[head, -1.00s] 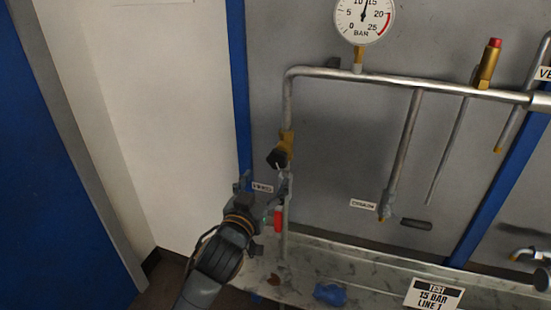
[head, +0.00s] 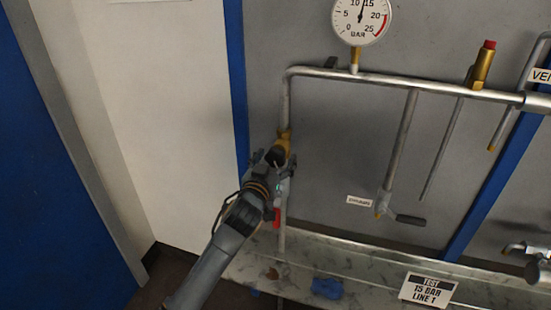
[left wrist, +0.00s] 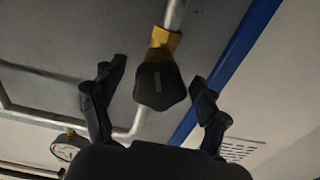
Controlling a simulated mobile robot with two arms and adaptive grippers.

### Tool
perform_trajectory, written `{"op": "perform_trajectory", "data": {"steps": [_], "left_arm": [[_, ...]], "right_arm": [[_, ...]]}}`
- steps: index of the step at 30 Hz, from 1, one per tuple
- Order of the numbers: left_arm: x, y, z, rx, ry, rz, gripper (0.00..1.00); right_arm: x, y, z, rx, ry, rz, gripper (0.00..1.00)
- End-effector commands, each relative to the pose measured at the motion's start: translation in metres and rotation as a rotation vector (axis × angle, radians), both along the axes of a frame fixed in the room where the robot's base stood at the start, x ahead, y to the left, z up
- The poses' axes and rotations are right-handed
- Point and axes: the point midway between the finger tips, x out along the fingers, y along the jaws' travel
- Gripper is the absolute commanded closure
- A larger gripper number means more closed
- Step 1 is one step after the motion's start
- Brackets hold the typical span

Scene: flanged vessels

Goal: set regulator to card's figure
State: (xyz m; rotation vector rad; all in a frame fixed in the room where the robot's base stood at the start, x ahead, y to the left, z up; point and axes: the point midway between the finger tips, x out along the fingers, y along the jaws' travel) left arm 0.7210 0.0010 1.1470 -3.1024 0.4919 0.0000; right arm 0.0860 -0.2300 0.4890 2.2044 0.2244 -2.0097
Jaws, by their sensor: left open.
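The regulator is a brass body (head: 285,139) with a black knob (head: 276,154) on the left vertical pipe. In the left wrist view the black knob (left wrist: 160,86) and the brass body (left wrist: 164,40) show close up. My left gripper (head: 272,160) is open, its fingers on either side of the knob with gaps between; it also shows in the left wrist view (left wrist: 157,88). The pressure gauge (head: 361,20) has its needle between 10 and 15, near the top. The card (head: 429,290) reads TEST 15 BAR LINE 1. My right gripper is not in view.
A red handle (head: 277,218) is on the pipe just below my left gripper. A drain valve with a dark lever (head: 409,219) hangs to the right. A brass relief valve with a red cap (head: 483,65) stands on the top pipe. A blue cloth (head: 327,288) lies on the bench (head: 375,275).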

Motion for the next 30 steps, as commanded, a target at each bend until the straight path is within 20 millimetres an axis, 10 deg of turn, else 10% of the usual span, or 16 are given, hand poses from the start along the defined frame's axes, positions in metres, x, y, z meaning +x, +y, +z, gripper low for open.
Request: {"op": "perform_trajectory", "data": {"steps": [9,30], "left_arm": [[0.000,0.000,0.000,0.000,0.000,0.000,0.79],[0.000,0.002,0.000,0.410,-0.132,0.000,0.80]], "right_arm": [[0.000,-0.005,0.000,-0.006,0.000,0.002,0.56],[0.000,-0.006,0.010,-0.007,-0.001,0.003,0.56]]}}
